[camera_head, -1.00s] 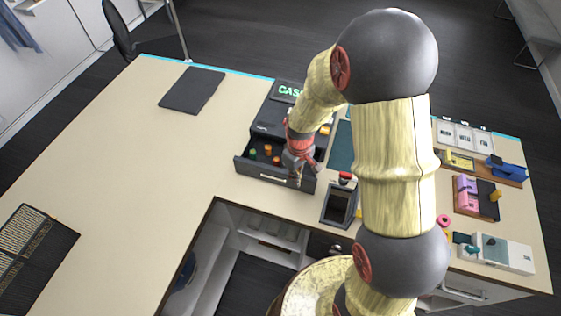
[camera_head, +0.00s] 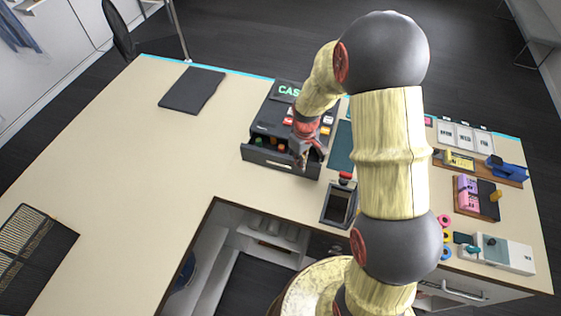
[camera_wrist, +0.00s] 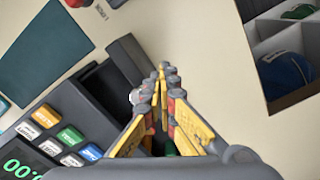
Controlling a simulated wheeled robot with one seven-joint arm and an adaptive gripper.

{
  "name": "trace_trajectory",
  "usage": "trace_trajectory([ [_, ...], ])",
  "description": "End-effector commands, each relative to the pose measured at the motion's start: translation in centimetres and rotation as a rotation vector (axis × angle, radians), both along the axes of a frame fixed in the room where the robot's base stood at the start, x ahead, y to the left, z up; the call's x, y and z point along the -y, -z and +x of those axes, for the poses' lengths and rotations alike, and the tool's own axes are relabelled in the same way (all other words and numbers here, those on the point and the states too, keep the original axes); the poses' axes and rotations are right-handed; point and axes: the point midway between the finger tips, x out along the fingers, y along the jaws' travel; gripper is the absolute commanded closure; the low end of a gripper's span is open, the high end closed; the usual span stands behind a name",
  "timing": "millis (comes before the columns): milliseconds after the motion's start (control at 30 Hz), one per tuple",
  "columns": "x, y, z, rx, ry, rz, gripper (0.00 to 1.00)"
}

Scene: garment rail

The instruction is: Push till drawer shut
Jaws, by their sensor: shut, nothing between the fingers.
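The cash register (camera_head: 275,120) is dark grey with a green display and coloured keys. Its till drawer (camera_head: 262,157) is partly open, with a narrow strip of the inside and a few coloured items showing. In the wrist view the drawer front (camera_wrist: 124,58) is a dark bar with a gap between it and the register's keys. My gripper (camera_head: 303,162) is shut and empty at the right part of the drawer front. In the wrist view its fingertips (camera_wrist: 165,70) lie beside the front, on the counter side. Contact is hard to tell, since the gripper hides part of the front.
A teal mat (camera_head: 342,148) lies right of the register.

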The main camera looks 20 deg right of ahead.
Motion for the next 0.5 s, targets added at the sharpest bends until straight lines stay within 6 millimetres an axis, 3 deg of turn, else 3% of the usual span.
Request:
trace_trajectory([
  [500, 2.0, 0.0, 2.7, 0.001, 0.001, -0.001, 1.00],
])
